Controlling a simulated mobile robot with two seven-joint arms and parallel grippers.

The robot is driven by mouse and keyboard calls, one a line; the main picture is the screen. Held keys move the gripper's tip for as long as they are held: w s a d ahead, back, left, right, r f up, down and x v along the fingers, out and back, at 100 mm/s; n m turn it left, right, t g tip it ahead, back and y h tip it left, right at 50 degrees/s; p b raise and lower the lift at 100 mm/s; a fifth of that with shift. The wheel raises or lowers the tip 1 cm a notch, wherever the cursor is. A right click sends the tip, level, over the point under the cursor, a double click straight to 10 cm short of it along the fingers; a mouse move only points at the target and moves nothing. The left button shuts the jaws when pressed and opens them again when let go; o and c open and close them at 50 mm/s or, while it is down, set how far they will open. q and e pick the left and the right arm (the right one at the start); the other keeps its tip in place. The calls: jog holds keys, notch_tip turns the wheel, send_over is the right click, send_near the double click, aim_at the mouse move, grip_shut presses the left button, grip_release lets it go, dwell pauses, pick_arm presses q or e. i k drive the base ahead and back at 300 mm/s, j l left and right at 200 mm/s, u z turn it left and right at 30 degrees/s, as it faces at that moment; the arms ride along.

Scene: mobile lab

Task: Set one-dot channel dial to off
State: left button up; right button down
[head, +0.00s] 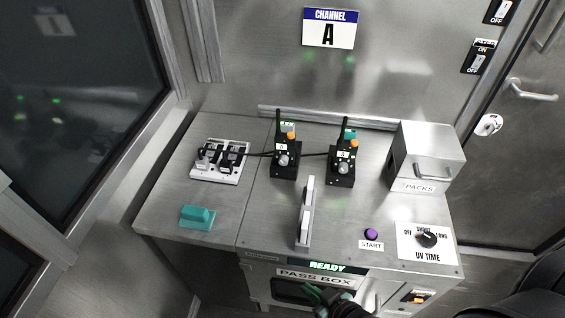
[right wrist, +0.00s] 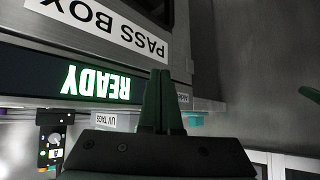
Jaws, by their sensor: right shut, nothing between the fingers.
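Two black radios stand side by side on the metal counter, a left radio (head: 285,160) and a right radio (head: 341,166). Each has an antenna, an orange knob on top and a round grey dial on its front. Their dot marks are too small to read, so I cannot tell which is the one-dot radio or how its dial is set. My right gripper (head: 322,295) has green fingers and is in front of the pass box, below the counter top and apart from the radios. In the right wrist view its fingers (right wrist: 162,102) are together and empty. My left gripper is out of view.
The counter holds a charger base (head: 220,174), a teal block (head: 197,216), upright white plates (head: 304,228), a purple START button (head: 371,234), a UV TIME dial (head: 427,239) and a PACKS box (head: 428,150). A CHANNEL A sign (head: 330,28) is on the wall.

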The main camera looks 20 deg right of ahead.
aim_at(284, 159)
jog(key=k+l+u, duration=0.25)
jog(key=k, duration=0.15)
jog(key=k+u, duration=0.3)
jog(key=i, duration=0.3)
jog(key=j+u, duration=0.05)
